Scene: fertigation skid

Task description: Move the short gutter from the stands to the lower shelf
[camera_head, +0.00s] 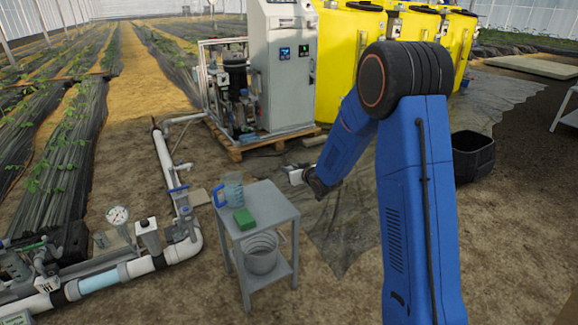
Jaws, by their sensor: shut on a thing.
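My gripper (303,178) is at the end of my blue arm, in the middle of the head view. It is right of and a little above the small grey table (265,203), with a gap between them. The gripper is small here and its fingers are hard to make out. It is shut on a short pale piece (295,175), which looks like the short gutter; its full length and shape cannot be told. No stands can be clearly made out.
A blue-handled jug (233,190) and a green block (244,219) are on the tabletop. White pipework (180,248) runs left of the table. A pump skid with a grey cabinet (283,75) and yellow tanks (340,50) stand behind. A black bin (472,157) is at right.

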